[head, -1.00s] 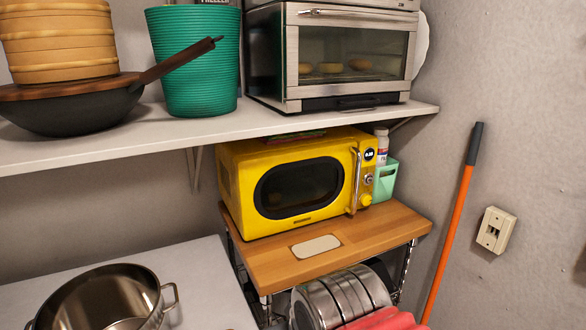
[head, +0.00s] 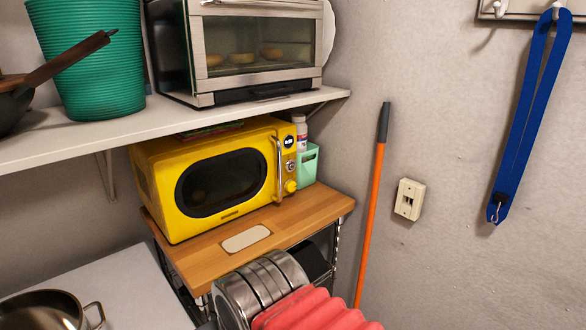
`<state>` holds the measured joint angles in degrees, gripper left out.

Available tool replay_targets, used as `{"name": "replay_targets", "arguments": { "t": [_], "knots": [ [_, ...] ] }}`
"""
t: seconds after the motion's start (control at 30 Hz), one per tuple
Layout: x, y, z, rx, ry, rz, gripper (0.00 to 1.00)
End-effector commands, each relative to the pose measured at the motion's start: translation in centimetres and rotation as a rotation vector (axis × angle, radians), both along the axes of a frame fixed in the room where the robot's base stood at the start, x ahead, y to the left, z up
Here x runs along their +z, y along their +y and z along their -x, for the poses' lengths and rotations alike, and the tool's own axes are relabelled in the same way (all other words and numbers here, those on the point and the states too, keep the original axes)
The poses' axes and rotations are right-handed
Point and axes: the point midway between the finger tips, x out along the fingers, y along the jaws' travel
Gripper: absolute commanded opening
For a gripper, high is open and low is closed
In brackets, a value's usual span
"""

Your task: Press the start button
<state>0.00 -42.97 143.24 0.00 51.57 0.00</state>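No washer and no button marked as start can be made out in the head view. A yellow microwave (head: 160,180) stands on a wooden board, its door shut. Its control strip at the right has a small dark round display (head: 289,142), a small silver dial (head: 291,167) and a yellow knob (head: 290,186). These are too small to read labels on.
A toaster oven (head: 262,93) and a green bin (head: 90,60) sit on the shelf above. An orange pole (head: 371,220) and a blue strap (head: 520,110) are along the right wall.

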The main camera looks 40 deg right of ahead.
Motion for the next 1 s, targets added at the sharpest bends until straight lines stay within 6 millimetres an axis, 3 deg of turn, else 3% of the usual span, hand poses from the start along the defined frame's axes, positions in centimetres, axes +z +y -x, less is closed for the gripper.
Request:
{"name": "replay_targets", "arguments": {
  "t": [0.73, 1.0],
  "knots": [
    [0.0, 0.0, 0.0, 0.0, 0.0, 0.0, 0.0],
    [0.0, 0.0, 0.0, 0.0, 0.0, 0.0, 0.0]
  ]
}}
